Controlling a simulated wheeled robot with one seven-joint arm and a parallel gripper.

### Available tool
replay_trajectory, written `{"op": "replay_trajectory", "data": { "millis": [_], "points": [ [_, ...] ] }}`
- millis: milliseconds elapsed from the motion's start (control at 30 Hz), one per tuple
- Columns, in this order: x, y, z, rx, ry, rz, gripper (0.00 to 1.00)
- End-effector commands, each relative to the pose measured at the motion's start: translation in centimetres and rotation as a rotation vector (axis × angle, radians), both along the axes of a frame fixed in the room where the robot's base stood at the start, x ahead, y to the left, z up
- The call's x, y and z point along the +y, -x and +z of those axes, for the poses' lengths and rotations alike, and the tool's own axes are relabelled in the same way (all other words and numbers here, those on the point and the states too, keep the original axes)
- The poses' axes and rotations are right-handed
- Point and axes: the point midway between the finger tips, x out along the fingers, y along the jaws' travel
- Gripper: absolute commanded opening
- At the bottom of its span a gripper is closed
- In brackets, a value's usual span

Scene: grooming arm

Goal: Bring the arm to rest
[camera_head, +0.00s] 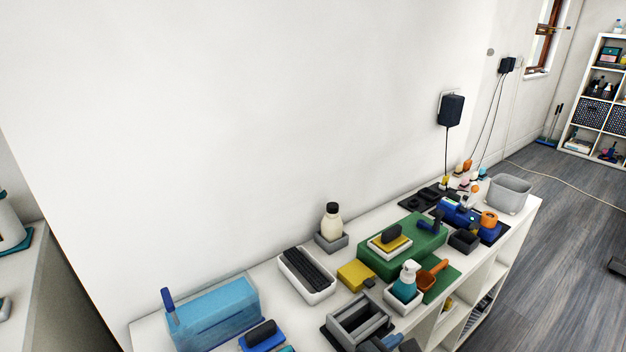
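Neither my arm nor my gripper can be made out in the head view, so its pose and its fingers cannot be seen. The view shows a white shelf unit (252,274) along a white wall, its top crowded with grooming items. A dark blue-grey piece (380,343) at the bottom edge is cut off, and I cannot tell what it is.
On the shelf top are a blue box (215,312), a white tray (318,296), a cream bottle (332,221), a teal spray bottle (406,284), a green case (378,262) and a grey bin (509,194). Open wood floor (570,230) lies at right.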

Motion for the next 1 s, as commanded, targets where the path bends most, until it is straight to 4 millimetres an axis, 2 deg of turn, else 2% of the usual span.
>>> {"op": "replay_trajectory", "data": {
  "millis": [267, 467, 600, 733, 867, 1000],
  "points": [
    [-1.1, 2.6, -3.4, -0.061, -0.154, 0.015, 0.57],
    [-2.0, 6.0, -6.4, -0.137, -0.352, 0.008, 0.57],
    [-2.5, 10.2, -8.5, -0.225, -0.585, -0.028, 0.57],
    [-2.7, 14.6, -9.3, -0.324, -0.839, -0.096, 0.57],
    [-2.8, 18.9, -8.7, -0.432, -1.097, -0.193, 0.57],
    [-2.9, 23.3, -6.5, -0.558, -1.374, -0.322, 0.57]
  ]
}}
